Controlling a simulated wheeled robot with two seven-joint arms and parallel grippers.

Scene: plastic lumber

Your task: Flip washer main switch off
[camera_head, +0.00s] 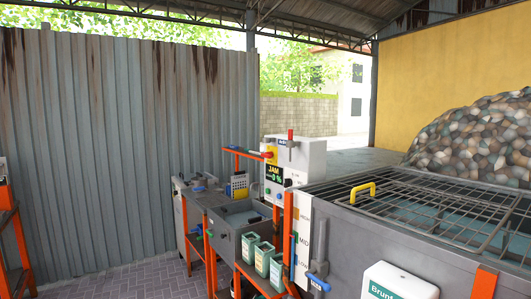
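The washer (375,229) is a large grey tank with a metal grating on top, at the right of the head view. A white control box (311,160) stands behind its left end, with a dark display (275,173) reading "JAM". A red upright lever handle (290,137) is on the box's upper front. A red knob on a yellow plate (268,154) is at the box's left edge. No label tells which is the main switch, and its on or off position cannot be read. Neither gripper is in view.
A yellow handle (363,191) stands on the grating. A white "Brunt" container (398,283) is in front. The brick-paved floor (120,282) at lower left is clear.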

